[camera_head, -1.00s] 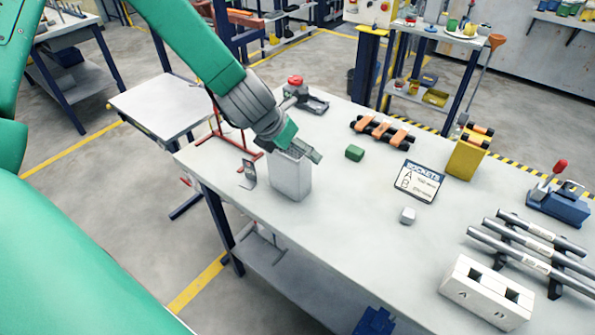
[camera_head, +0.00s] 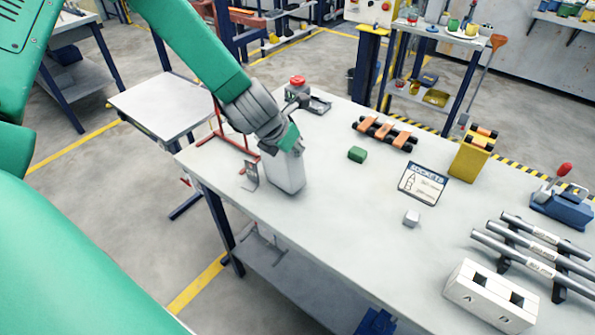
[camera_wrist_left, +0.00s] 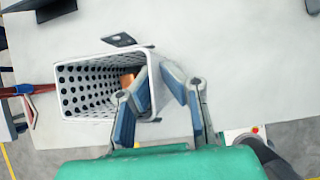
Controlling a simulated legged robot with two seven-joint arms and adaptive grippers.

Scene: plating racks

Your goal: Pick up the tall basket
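The tall basket (camera_head: 286,176) is light grey and stands upright near the left end of the workbench. In the left wrist view the basket (camera_wrist_left: 88,58) shows its open top, perforated inner walls and a small orange item (camera_wrist_left: 127,80) inside. My left gripper (camera_head: 297,151) is at the basket's top rim. In the wrist view the left gripper (camera_wrist_left: 159,75) has one blue-padded finger inside the basket and the other outside, with the right-hand wall between them. A gap shows between the fingers, so they are not closed on the wall. My right gripper is not in view.
On the workbench (camera_head: 340,215), a red wire stand (camera_head: 222,128) and a small grey bracket (camera_head: 250,176) are close to the basket. A green block (camera_head: 357,155), a sign (camera_head: 423,183) and a small white block (camera_head: 411,218) lie to the right. Bare tabletop is in front.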

